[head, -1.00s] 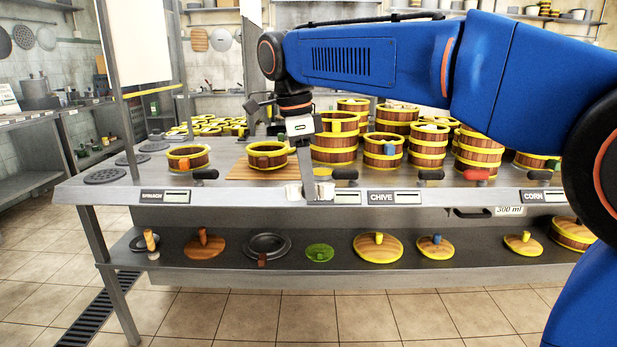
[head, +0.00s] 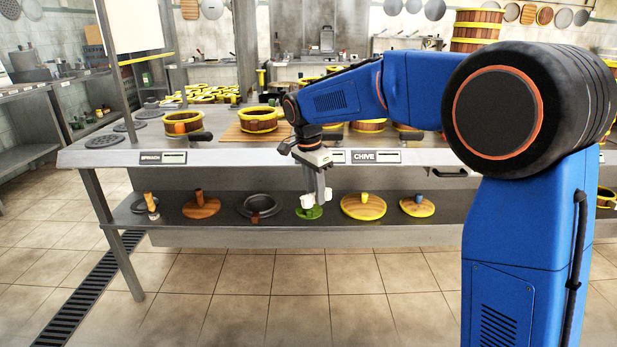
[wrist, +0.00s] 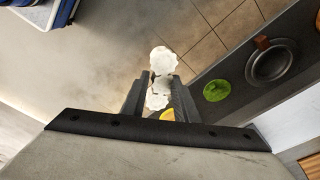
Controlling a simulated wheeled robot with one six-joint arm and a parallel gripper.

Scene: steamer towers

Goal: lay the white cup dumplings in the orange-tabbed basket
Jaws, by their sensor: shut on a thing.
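My gripper (head: 317,197) hangs in front of the counter, below its top edge, shut on a white cup dumpling. White lumps show at the fingertips in the head view; in the wrist view, a white dumpling (wrist: 157,96) sits between the fingers and another white, cup-shaped piece (wrist: 163,60) shows at the tips. I cannot tell whether these are separate dumplings. A basket with an orange tab (head: 185,123) stands on the counter at the left, well apart from my gripper. Its inside is hard to see.
A yellow-rimmed basket (head: 258,121) stands on a wooden board beside it. The counter's front edge (head: 230,157) lies above my gripper. The floor in front is clear.

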